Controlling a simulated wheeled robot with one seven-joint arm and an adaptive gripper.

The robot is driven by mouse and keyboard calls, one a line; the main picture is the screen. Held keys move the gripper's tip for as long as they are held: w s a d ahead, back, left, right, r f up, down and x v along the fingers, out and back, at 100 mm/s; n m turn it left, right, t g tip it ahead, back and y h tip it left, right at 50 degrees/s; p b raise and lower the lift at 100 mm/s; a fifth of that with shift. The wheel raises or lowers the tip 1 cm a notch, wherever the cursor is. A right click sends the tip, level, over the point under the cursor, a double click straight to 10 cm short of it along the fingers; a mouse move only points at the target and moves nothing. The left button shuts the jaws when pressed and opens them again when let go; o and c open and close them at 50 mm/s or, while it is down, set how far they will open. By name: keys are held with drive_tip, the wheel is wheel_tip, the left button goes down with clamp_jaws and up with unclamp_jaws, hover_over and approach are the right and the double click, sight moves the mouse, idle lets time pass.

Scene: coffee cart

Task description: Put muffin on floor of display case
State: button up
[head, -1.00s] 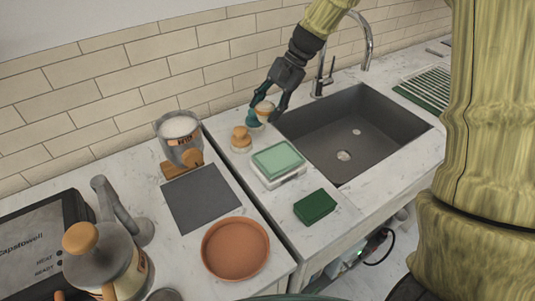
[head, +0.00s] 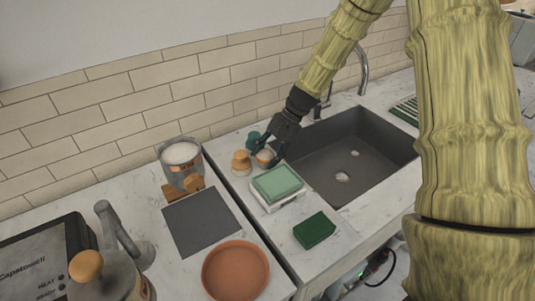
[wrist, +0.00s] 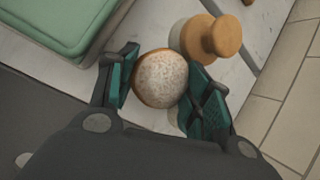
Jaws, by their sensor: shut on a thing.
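The muffin (head: 264,158) is a small round thing with a pale speckled top and brown edge. My gripper (head: 266,151) is shut on it, beside the sink's left edge. In the wrist view the muffin (wrist: 161,78) sits between the two green-padded fingers. Its underside is hidden, and I cannot tell whether it clears the counter. I do not see the display case in either view.
A green-lidded box (head: 277,183) and dark green sponge (head: 314,230) lie in front. The sink (head: 345,150) is right. A grey mat (head: 202,222) lies left.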

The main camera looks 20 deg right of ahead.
drive_tip(key=shift+f, duration=0.15)
drive_tip(key=shift+s, duration=0.15)
drive_tip(key=shift+f, duration=0.1)
drive_tip(key=o, duration=1.1)
